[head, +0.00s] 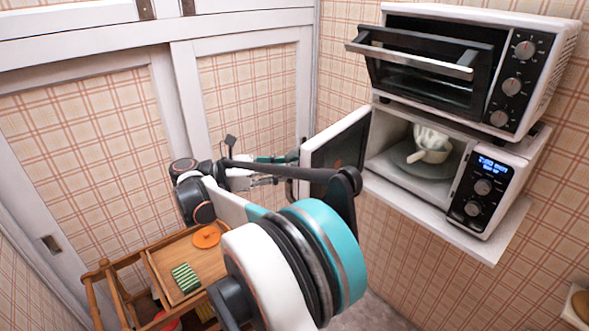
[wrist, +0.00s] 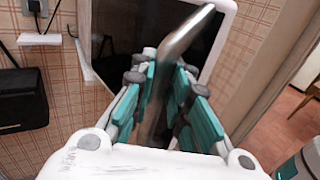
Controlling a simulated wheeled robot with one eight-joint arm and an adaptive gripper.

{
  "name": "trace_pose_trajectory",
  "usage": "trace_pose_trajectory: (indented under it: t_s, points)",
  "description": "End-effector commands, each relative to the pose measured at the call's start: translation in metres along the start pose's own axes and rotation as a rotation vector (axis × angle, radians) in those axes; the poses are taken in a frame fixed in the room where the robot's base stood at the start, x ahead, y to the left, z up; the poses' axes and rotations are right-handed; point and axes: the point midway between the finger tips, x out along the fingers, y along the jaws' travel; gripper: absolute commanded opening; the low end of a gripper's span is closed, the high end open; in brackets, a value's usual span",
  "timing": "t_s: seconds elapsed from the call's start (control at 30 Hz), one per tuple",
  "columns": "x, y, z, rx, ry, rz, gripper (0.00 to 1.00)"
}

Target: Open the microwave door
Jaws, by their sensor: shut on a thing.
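The white microwave (head: 485,190) sits on a wall shelf at the right of the head view. Its door (head: 335,150) stands wide open, swung out to the left, and the cavity shows. In the wrist view the door (wrist: 112,35) is a dark panel with a white frame. A metal handle (wrist: 190,33) runs between the teal fingers of my gripper (wrist: 166,75), which is shut on it. In the head view my gripper (head: 280,158) is at the door's outer edge, partly hidden by my arm. A white bowl (head: 432,154) is on the turntable inside.
A toaster oven (head: 515,75) with its glass door tilted partly open stands above the microwave. A wooden cart (head: 165,262) with a green striped item and an orange item is below my arm. White-framed sliding doors (head: 177,85) line the left wall.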

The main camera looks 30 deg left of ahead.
Motion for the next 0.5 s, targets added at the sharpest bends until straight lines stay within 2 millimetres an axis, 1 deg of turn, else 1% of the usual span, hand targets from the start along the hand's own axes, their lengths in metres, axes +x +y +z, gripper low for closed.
trace_pose_trajectory:
  t_s: [0.47, 0.5]
  points:
    - [-0.0007, 0.0024, -0.0001, -0.001, 0.000, -0.009, 0.00]
    - [-0.0006, 0.0024, -0.0001, -0.001, 0.000, -0.009, 0.17]
